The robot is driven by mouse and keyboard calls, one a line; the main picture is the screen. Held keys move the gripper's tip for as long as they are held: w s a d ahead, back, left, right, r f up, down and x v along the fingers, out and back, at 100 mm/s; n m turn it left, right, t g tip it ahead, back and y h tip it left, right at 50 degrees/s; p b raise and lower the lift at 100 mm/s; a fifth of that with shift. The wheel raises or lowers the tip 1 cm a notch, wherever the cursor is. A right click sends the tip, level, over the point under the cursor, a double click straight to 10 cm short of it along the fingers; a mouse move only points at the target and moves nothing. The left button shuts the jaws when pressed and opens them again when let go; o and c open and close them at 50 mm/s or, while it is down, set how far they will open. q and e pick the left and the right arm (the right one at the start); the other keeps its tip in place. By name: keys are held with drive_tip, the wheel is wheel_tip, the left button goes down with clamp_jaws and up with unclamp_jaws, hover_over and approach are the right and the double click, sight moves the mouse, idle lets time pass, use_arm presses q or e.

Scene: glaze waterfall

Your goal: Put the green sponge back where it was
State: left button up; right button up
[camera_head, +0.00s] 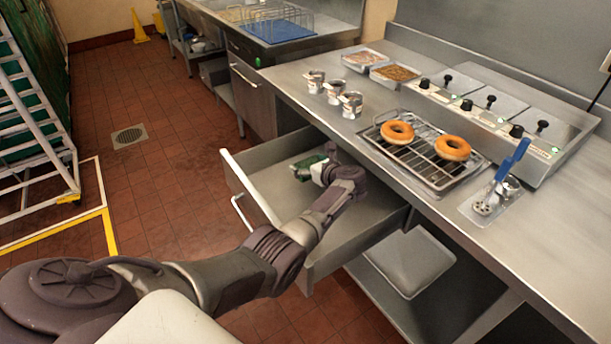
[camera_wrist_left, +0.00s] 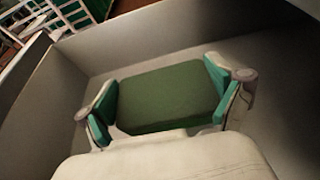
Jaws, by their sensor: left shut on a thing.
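The green sponge (camera_wrist_left: 165,97) is between the two fingers of my left gripper (camera_wrist_left: 165,108) in the left wrist view, and the gripper is shut on it. In the head view my left gripper (camera_head: 312,167) is inside the open drawer (camera_head: 272,183), near its far left part. Only a small green patch shows there, and I cannot tell sponge from green finger pads. The drawer's walls surround the gripper. I cannot tell whether the sponge touches the drawer floor. My right gripper is not in view.
On the counter above are a wire rack (camera_head: 424,157) with two donuts, several small metal cups (camera_head: 333,91), two food trays (camera_head: 394,73) and a dispenser with a blue handle (camera_head: 513,158). The rest of the drawer floor is bare.

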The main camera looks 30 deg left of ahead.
use_arm(q)
drive_tip(key=shift+w+a+f, duration=0.4)
drive_tip(key=shift+a+f, duration=0.05)
drive_tip(key=shift+a, duration=0.05)
drive_tip(key=shift+f+b, duration=0.25)
drive_tip(key=shift+b, duration=0.05)
wheel_tip(320, 180, down, 3)
drive_tip(key=shift+f+b, duration=0.15)
drive_tip(key=shift+b, duration=0.7)
drive_tip(key=shift+f, duration=0.15)
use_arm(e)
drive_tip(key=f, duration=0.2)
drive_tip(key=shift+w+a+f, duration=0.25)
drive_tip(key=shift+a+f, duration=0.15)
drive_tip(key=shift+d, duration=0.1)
use_arm(q)
drive_tip(key=shift+f, duration=0.1)
drive_tip(key=o, duration=0.4)
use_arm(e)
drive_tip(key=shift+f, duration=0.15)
